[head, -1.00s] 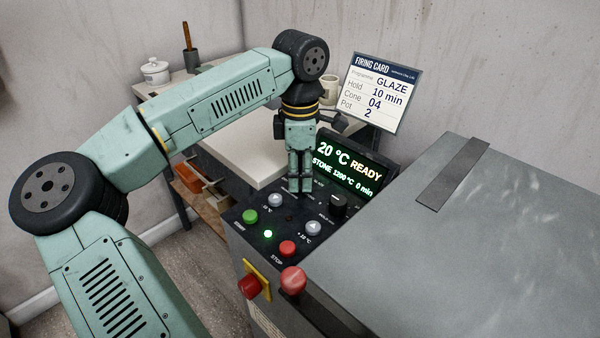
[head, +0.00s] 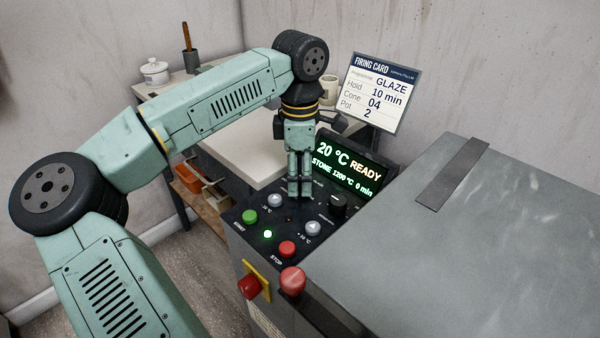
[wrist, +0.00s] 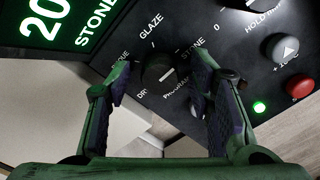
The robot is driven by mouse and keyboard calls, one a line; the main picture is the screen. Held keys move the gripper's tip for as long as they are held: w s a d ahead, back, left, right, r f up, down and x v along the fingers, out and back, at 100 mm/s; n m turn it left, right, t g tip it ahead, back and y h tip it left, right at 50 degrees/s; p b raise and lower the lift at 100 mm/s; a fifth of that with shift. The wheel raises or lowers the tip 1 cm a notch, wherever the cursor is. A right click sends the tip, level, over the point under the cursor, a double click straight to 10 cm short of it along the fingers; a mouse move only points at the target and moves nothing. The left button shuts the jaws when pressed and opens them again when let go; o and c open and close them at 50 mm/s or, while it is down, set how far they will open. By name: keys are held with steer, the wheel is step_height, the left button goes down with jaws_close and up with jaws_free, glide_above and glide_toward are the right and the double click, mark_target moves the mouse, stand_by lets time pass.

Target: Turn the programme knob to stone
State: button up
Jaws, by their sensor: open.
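The programme knob (wrist: 158,74) is a round dark knob with a white mark, on the black control panel. In the wrist view it sits between the two fingertips of my gripper (wrist: 163,82), with a gap on each side. The white mark lies on the side towards the STONE label (wrist: 190,49); GLAZE is printed above the knob. The display (head: 345,170) reads 20 °C READY, STONE 1200 °C, 0 min. In the head view my gripper (head: 300,192) points down at the panel, and its fingers hide the knob.
The hold knob (head: 338,201), grey arrow buttons, a green start button (head: 249,216) and a red stop button (head: 287,249) are close by. Red knobs project from the panel front. The firing card (head: 380,92) reads GLAZE. The grey kiln lid (head: 470,235) lies right.

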mark_target(300, 175)
step_height(300, 175, up, 12)
stand_by(0.6)
